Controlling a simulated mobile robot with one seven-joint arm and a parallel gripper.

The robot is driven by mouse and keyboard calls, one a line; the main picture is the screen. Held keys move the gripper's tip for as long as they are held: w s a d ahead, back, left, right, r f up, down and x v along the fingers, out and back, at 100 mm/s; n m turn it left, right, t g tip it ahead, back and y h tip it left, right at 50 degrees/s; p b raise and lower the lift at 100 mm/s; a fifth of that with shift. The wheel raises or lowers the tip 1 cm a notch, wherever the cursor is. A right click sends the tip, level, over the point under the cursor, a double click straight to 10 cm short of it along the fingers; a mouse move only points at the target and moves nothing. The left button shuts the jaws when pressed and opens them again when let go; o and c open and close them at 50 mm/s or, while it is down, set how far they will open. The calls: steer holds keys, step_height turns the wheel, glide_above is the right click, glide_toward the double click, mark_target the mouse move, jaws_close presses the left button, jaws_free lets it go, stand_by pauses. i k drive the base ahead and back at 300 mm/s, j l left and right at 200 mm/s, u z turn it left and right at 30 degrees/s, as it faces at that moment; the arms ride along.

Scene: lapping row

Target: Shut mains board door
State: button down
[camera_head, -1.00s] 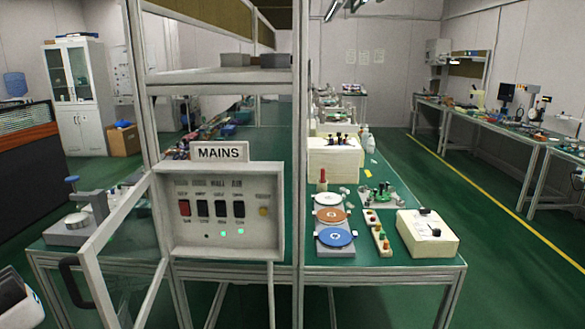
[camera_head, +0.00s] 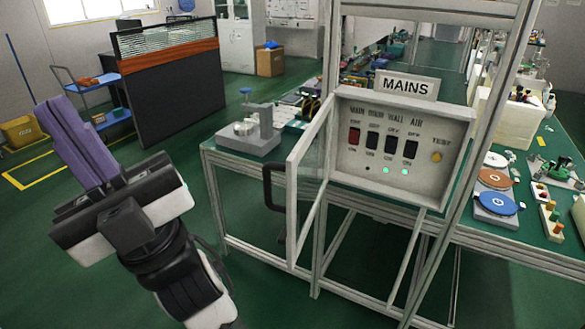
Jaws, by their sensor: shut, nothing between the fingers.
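The mains board (camera_head: 372,167) is a pale box with a row of rocker switches, two lit green lamps and a yellow test button, under a MAINS sign (camera_head: 407,86). Its framed clear door (camera_head: 293,210) is hinged at the board's left side and stands open, swung out toward me. A black handle (camera_head: 268,190) sits on the door's outer left side. My gripper (camera_head: 62,135) is at the left of the picture, with its purple fingers shut and empty. It is well to the left of the door and apart from it.
A green workbench (camera_head: 230,158) with a gauge stand (camera_head: 254,125) lies behind the door. Polishing discs (camera_head: 495,180) lie on the bench at right. A dark partition (camera_head: 170,90), a blue trolley (camera_head: 90,85) and a yellow bin (camera_head: 22,131) stand at back left. Green floor is clear between my gripper and the door.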

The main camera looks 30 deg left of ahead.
mark_target(317, 177)
steer(key=j, duration=1.45)
steer(key=k+j, duration=0.1)
steer(key=j, duration=0.3)
steer(key=j+z, duration=0.1)
steer(key=j, duration=0.3)
steer(key=k+j, duration=0.15)
steer(key=j, duration=0.25)
